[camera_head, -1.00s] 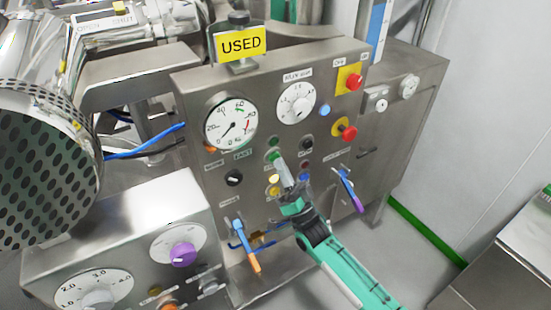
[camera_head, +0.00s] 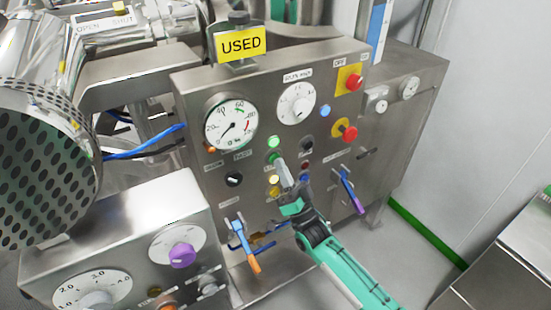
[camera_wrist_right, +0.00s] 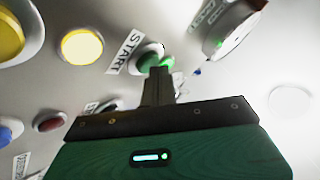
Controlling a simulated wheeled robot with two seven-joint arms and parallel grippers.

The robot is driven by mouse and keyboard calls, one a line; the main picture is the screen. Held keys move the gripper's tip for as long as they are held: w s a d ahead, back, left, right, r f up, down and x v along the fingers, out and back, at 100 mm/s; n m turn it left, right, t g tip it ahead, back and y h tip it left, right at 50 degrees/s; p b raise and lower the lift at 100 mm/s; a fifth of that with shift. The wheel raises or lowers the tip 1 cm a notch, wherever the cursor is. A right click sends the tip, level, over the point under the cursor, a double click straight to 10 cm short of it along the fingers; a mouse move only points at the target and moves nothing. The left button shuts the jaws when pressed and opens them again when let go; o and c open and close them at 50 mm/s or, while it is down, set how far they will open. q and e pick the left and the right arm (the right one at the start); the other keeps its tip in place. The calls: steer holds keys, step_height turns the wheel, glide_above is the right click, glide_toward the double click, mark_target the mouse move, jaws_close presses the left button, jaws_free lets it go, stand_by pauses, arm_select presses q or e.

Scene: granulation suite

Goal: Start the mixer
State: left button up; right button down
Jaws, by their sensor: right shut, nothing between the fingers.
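The mixer's steel control panel (camera_head: 205,105) faces me in the head view. A green button (camera_head: 272,157) sits near the panel's middle, below a bright green lamp (camera_head: 274,141). My right gripper (camera_head: 280,163) is shut and empty, with its tips at the green button. In the right wrist view the shut fingers (camera_wrist_right: 158,75) overlap the green START button (camera_wrist_right: 147,56), partly hiding it. Whether they touch or press it, I cannot tell. The START label (camera_wrist_right: 124,52) is beside the button. My left gripper is not in view.
Two dials (camera_head: 231,124), a black knob (camera_head: 234,179) and handled valves (camera_head: 352,192) surround the gripper. A yellow USED sign (camera_head: 240,44) stands on top. A second box with purple knob (camera_head: 182,255) is at lower left.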

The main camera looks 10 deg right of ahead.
steer(key=shift+s+d, duration=0.25)
steer(key=shift+s, duration=0.4)
steer(key=shift+s+d+p, duration=0.3)
steer(key=shift+s, duration=0.45)
steer(key=shift+s+d+p, duration=0.25)
steer(key=shift+s+d, duration=0.1)
steer(key=shift+s, duration=0.45)
steer(key=shift+s+d+p, duration=0.3)
steer(key=shift+s, duration=0.45)
